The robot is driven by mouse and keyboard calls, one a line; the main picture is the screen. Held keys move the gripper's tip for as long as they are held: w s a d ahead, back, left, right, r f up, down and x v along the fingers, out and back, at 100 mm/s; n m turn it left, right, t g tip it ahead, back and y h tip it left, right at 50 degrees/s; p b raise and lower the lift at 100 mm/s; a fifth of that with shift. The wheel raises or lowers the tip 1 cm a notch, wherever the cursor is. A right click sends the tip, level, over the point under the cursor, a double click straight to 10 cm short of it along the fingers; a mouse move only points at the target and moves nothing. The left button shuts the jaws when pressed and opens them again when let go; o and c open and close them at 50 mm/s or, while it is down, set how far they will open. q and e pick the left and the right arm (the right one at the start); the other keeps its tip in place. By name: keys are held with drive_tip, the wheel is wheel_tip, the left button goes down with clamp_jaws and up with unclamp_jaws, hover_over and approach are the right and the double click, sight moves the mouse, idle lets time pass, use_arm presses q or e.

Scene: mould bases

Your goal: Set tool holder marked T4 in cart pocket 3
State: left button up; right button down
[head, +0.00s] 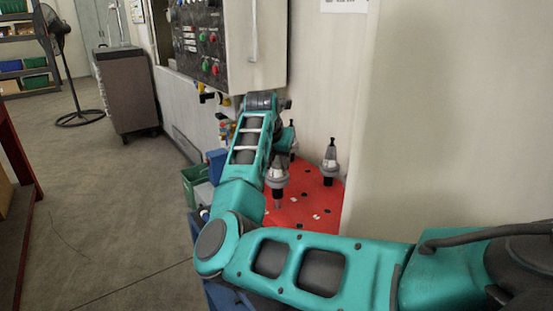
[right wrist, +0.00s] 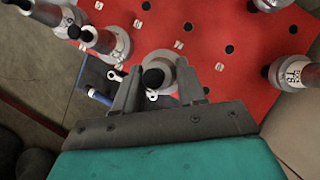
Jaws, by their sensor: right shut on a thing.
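My right gripper (right wrist: 158,88) is shut on a tool holder (right wrist: 154,77) with a dark knob, above the red cart top (right wrist: 215,45) in the right wrist view. The held holder's mark does not show, so I cannot tell whether it is T4. In the head view my right arm hides the gripper. A grey tool holder (head: 277,177) shows just below my wrist there; I cannot tell whether it is the held one. Another holder (head: 329,165) stands upright on the red top. Pocket 3 cannot be made out. My left gripper is not in view.
In the right wrist view, holders stand at the left (right wrist: 104,40) and right (right wrist: 290,73); small dark holes and pale number tags lie between. In the head view, a machine control panel (head: 205,40) is behind the cart, a pale wall (head: 450,120) is at right, and green bins (head: 195,183) are at left.

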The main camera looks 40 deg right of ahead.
sight(275, 167)
drive_tip(key=shift+f, duration=0.2)
drive_tip(key=shift+f+b, duration=0.15)
drive_tip(key=shift+b, duration=0.15)
drive_tip(key=shift+f+b, duration=0.55)
drive_tip(key=shift+f, duration=0.3)
drive_tip(key=shift+f+b, duration=0.5)
drive_tip(key=shift+f, duration=0.05)
